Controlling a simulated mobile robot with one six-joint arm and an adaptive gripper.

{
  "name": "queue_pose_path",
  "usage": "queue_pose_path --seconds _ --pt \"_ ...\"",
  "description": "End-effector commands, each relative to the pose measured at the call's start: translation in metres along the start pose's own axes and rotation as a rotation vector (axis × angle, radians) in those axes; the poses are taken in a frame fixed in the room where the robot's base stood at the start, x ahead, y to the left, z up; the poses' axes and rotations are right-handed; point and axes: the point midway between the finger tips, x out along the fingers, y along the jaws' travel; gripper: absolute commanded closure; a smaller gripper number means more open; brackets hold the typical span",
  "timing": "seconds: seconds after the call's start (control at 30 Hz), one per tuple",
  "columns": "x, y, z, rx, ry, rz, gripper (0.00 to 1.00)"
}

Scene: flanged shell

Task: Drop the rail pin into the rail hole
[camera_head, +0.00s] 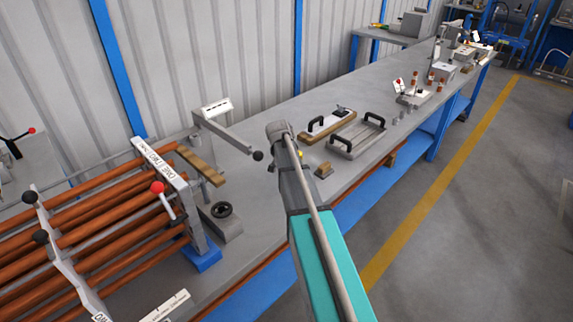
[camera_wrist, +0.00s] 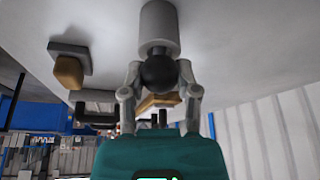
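In the wrist view my gripper (camera_wrist: 159,78) has its two fingers on either side of a grey cylinder (camera_wrist: 159,28) with a black ball knob (camera_wrist: 160,72), which I take to be the rail pin. I cannot make out the rail hole in either view.
A rack of copper-coloured pipes (camera_head: 90,245) stands left on the bench (camera_head: 262,228). A small wooden block (camera_head: 323,170) and two handled plates (camera_head: 328,125) (camera_head: 357,138) lie right.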

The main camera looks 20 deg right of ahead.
Motion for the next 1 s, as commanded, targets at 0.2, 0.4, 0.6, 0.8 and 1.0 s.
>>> queue_pose_path --seconds 0.2,0.4,0.6,0.8,1.0 --pt "0.000 0.000 0.000 0.000 0.000 0.000 1.00" --pt "0.000 0.000 0.000 0.000 0.000 0.000 1.00" --pt "-0.004 0.000 -0.001 0.000 0.000 0.000 1.00" --pt "-0.013 0.000 -0.005 0.000 0.000 0.000 1.00" --pt "-0.029 0.000 -0.012 0.000 0.000 0.000 1.00"
